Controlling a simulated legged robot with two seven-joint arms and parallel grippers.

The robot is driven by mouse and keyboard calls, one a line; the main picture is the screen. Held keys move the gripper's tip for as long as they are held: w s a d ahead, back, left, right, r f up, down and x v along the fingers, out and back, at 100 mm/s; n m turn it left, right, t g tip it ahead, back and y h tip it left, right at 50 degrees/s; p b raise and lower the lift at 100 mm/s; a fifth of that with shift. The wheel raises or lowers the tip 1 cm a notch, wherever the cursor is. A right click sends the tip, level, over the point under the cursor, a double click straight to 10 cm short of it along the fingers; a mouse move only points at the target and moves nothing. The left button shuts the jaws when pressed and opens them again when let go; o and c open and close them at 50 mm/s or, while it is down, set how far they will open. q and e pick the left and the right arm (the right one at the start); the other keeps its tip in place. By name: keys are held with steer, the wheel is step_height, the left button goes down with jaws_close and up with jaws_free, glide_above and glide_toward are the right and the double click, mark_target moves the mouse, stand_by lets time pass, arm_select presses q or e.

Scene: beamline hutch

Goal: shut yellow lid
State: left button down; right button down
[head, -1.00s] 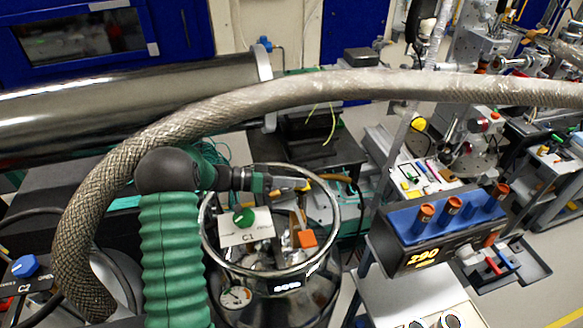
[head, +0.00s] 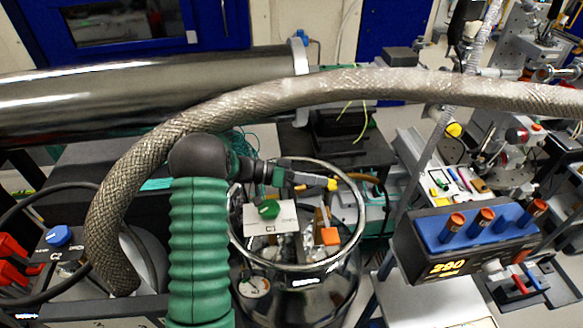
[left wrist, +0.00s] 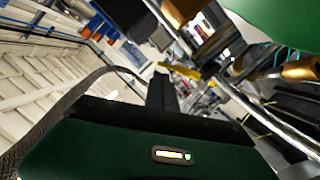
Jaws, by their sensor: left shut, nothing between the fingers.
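A small yellow piece (head: 332,184), which may be the yellow lid, shows right at the fingertips near the vessel's far rim. In the left wrist view a yellow strip (left wrist: 180,72) lies just beyond the dark finger (left wrist: 162,95). I cannot tell whether the fingers touch it, or how far it is open. My right gripper is not in view.
A white plate with a green knob (head: 269,210) and an orange block (head: 329,236) are inside the vessel rim. A blue-topped rack with orange-capped tubes (head: 470,232) stands to the right.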

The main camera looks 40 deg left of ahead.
arm_select(q)
steer(key=f+b+v, duration=0.1)
steer(key=b+v, duration=0.3)
steer(key=v, duration=1)
steer(key=w+a+r+n+t+y+p, duration=0.2)
steer(key=w+a+r+n+y, duration=0.1)
steer(key=w+a+r+y, duration=0.65)
steer(key=w+a+r+n+t+y+p, duration=0.3)
steer(key=w+a+y, duration=0.4)
steer(key=w, duration=0.6)
steer(key=n+g+h+p, duration=0.35)
steer(key=n+g, duration=0.25)
steer(key=g, duration=0.9)
glide_above(333, 186)
steer(key=shift+n+h, duration=0.3)
steer(key=f, duration=0.2)
steer(key=a+f+p, duration=0.1)
steer(key=f, duration=0.5)
steer(key=shift+w+a+p, duration=0.25)
steer(key=shift+w+p, duration=0.1)
steer(key=shift+w, duration=0.05)
steer(key=f, duration=0.1)
steer(key=d+f+p, duration=0.1)
steer(key=f, duration=0.1)
steer(key=s+f, duration=0.1)
steer(key=shift+d+f+p, duration=0.2)
steer(key=shift+p, duration=0.15)
steer(key=shift+s+d+f, duration=0.1)
steer(key=shift+f, duration=0.05)
steer(key=shift+d, duration=0.1)
